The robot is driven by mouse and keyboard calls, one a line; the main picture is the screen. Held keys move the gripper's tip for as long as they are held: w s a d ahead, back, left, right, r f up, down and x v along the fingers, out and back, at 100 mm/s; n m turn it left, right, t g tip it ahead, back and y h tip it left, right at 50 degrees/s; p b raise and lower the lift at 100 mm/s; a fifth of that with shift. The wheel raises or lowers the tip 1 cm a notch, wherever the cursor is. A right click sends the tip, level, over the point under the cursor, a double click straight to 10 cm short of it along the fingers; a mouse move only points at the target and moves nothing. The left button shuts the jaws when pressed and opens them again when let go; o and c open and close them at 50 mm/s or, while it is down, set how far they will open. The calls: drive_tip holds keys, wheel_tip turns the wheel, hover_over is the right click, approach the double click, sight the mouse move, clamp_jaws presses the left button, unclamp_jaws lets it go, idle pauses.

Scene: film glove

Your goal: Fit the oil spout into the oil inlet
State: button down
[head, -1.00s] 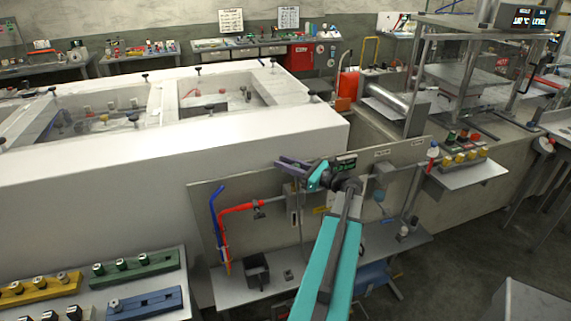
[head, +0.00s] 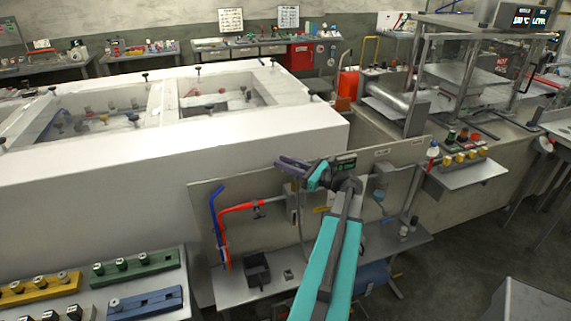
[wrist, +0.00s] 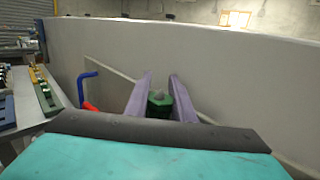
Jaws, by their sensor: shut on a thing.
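My gripper (wrist: 161,92) has two purple fingers and is shut on a small dark green piece with a grey tip, which I take to be the oil spout (wrist: 157,103). The piece sits between the fingers in the wrist view, and its lower part is hidden. In the head view my gripper (head: 289,163) is above the top edge of an upright grey panel (head: 285,222), pointing left. The held piece cannot be made out clearly there. I cannot pick out the oil inlet with certainty in either view.
A blue pipe (head: 216,208) and a red pipe (head: 238,209) stand at the panel's left. A dark open box (head: 257,272) is on the shelf below. A large white tank (head: 150,165) stands behind. A table with coloured blocks (head: 137,265) is at lower left.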

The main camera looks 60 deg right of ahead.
drive_tip(key=shift+f+b, duration=0.3)
drive_tip(key=shift+f, duration=0.5)
drive_tip(key=shift+r+p, duration=0.35)
drive_tip(key=shift+r, duration=0.1)
idle(0.8)
drive_tip(key=shift+f, duration=0.45)
idle(2.0)
drive_tip(key=shift+r+p, duration=0.5)
drive_tip(key=shift+p, duration=0.1)
idle(1.9)
drive_tip(key=shift+s+f, duration=0.1)
drive_tip(key=shift+f, duration=0.4)
idle(0.5)
